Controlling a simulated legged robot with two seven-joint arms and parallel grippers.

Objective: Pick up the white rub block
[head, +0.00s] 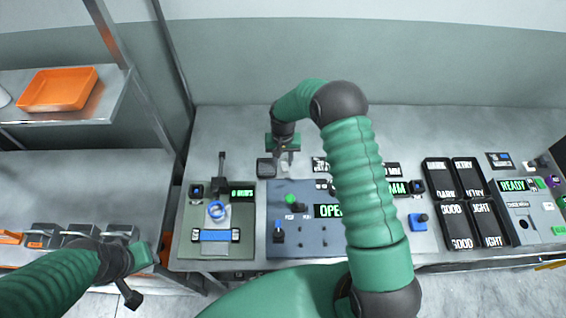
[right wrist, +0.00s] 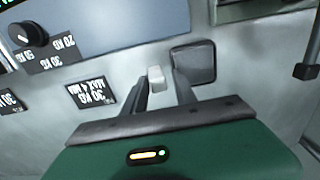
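The white rub block (right wrist: 157,78) is a small pale block on the grey bench top, seen in the right wrist view between my fingertips. My right gripper (right wrist: 160,88) is open, with one dark finger on each side of the block and a visible gap to them. In the head view my right gripper (head: 284,156) points down at the bench behind the control panel; the block is hard to make out there. My left gripper (head: 130,292) is at the lower left in the head view, and its finger state cannot be made out.
A dark square pad (right wrist: 193,62) lies right beside the block and my finger in the right wrist view. The control panel (head: 318,240) and a dyeing unit (head: 200,250) stand in front. Black labelled trays (head: 455,242) are at the right.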

